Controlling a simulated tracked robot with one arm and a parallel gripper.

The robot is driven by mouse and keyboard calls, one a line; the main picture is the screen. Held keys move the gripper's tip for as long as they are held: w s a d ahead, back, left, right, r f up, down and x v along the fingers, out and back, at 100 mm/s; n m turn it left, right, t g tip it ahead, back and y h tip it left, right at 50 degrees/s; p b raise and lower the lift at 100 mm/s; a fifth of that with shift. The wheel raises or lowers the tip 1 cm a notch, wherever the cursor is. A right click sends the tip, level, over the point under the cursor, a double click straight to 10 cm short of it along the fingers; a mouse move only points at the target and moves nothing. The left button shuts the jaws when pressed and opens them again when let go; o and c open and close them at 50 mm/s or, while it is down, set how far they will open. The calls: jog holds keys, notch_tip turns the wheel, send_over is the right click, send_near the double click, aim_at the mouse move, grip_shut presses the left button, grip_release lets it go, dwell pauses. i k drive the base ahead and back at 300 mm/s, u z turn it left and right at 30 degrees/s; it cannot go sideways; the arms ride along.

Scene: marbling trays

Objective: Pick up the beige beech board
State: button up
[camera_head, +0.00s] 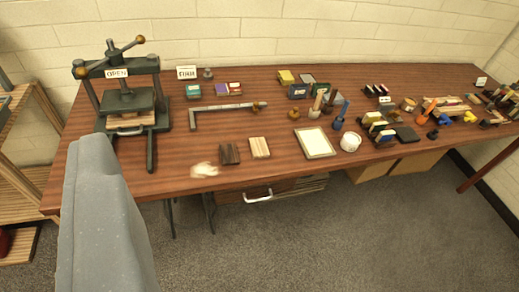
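A small beige board (259,147) with light and brown stripes lies flat near the front edge of the wooden table, left of the table's middle. It looks like the beech board. A dark brown board (230,154) lies just left of it, with a narrow gap between them. A grey part of mine, which looks like my gripper (92,150), rises from the bottom left in front of the table's left end. It is well to the left of the beige board and apart from it. Its fingertips cannot be made out, and nothing held shows.
A dark press (151,112) with an "OPEN" sign stands at the table's left end. A crumpled pale item (204,169), a metal bar tool (215,107), a framed cream panel (315,143) and a white cup (350,141) surround the boards. Clutter fills the right end.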

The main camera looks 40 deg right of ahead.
aim_at(258, 147)
jog(key=z, duration=0.1)
jog(key=i, duration=1)
jog(key=u, duration=0.1)
